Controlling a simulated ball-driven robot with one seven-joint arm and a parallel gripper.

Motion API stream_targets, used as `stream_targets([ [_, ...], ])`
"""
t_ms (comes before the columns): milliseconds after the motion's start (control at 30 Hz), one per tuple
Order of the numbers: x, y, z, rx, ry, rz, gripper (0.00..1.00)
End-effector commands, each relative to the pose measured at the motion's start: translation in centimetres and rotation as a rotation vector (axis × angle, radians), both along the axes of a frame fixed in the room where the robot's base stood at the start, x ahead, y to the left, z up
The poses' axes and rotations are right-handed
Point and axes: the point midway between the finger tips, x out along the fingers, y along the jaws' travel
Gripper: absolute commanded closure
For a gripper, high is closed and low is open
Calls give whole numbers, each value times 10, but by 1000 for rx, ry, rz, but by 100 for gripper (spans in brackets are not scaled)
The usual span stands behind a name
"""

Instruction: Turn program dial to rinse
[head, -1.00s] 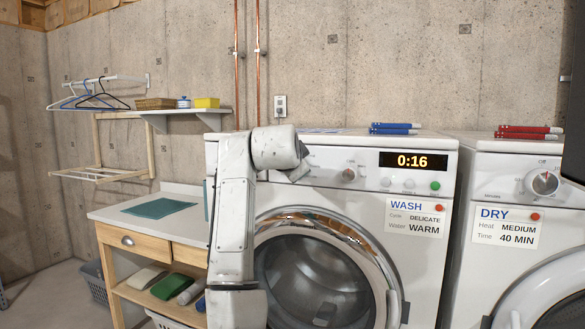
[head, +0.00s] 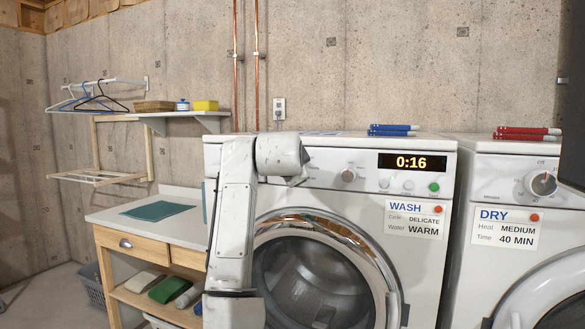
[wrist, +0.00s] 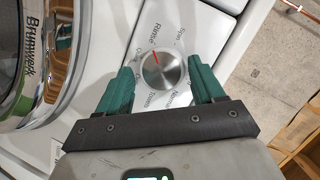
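In the wrist view a round silver program dial (wrist: 163,70) sits on the washer's white panel. Its red mark points up and slightly left, toward the word Rinse; Spin, Normal and Towels are printed around it, and other words are partly covered. My gripper (wrist: 161,72) is open, with one green finger on each side of the dial. Narrow gaps seem to show beside it; I cannot tell whether a finger touches. In the head view my arm hides this dial and the fingers. The washer (head: 215,160) display (head: 412,162) reads 0:16.
Another washer knob (head: 348,175) is right of my wrist, and a WASH card (head: 413,218) hangs below the display. The dryer (head: 500,190) stands at the right. Blue pens (head: 393,130) lie on the washer. A wooden table (head: 135,245) is at the left.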

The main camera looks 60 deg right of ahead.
Motion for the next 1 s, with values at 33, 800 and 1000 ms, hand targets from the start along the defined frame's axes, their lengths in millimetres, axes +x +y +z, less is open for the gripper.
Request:
stream_targets([
  [33,0,0,1,-1,0,0,27],
  [800,-22,62,20,-6,-5,1,20],
  [1000,-32,88,28,-5,-3,1,20],
])
